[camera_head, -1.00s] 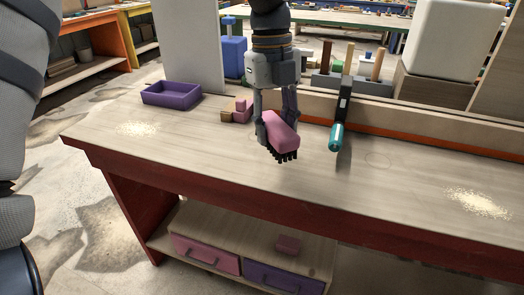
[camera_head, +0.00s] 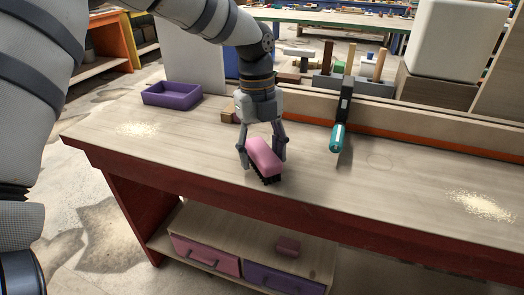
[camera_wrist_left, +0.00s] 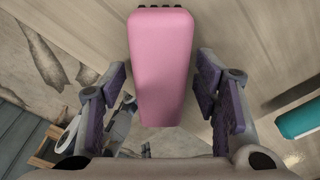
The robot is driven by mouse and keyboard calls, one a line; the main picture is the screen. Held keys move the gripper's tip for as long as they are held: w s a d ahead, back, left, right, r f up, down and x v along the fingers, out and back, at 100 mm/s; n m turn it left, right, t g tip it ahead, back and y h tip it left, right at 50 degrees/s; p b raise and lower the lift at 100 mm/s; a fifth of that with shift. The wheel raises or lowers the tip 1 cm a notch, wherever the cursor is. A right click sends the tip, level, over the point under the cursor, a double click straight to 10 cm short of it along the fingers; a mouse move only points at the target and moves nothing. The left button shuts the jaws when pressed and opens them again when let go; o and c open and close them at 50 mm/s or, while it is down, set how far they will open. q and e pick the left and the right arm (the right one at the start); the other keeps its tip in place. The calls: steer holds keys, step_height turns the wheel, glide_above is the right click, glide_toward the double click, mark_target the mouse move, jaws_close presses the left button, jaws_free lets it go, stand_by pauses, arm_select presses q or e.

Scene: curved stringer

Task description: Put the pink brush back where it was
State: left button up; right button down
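The pink brush (camera_head: 264,154) stands bristles down on the workbench top (camera_head: 200,150), near the front edge. Its dark bristles show along its lower side. My left gripper (camera_head: 262,161) is over it, with one finger on each side. In the left wrist view, the brush's pink back (camera_wrist_left: 162,62) lies between the purple finger pads, and a gap shows on both sides, so the gripper is open around it. My right gripper is not in view.
A purple tray (camera_head: 172,95) sits at the back left. A teal-handled tool (camera_head: 338,137) leans out right of the gripper. Sawdust piles lie at left (camera_head: 137,129) and right (camera_head: 478,205). A faint circle (camera_head: 380,161) marks the bench. Pink and purple drawers (camera_head: 206,253) are below.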

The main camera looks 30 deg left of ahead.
mark_target(259, 146)
arm_select(q)
step_height(259, 146, up, 12)
steer(key=a, duration=0.1)
steer(key=shift+w, duration=0.35)
steer(key=shift+a, duration=0.1)
